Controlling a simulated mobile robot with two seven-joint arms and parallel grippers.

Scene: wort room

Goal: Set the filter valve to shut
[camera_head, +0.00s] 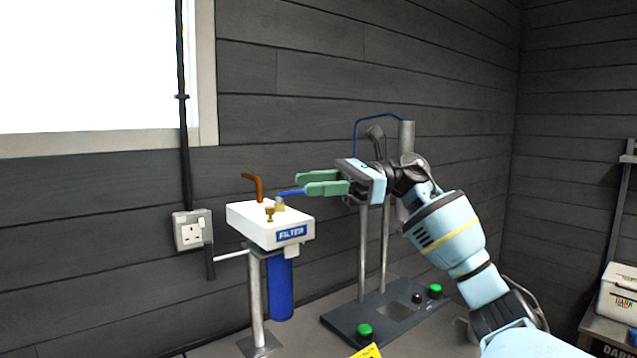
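The filter unit is a white box (255,220) with a blue "FILTER" label, held on a grey post in the middle of the head view. A brass valve (279,205) with a blue lever (291,193) sits on its top. The lever points right, and its far end meets the tip of the nearer finger of my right gripper (301,184). I cannot tell if they touch. The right gripper's green fingers are apart, pointing left above the box's right side. My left gripper is not in view.
A copper pipe (255,185) and a small brass fitting (269,213) stand on the box. A blue cylinder (280,288) hangs below it. A dark base with green knobs (364,333) and upright rods stands under my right arm.

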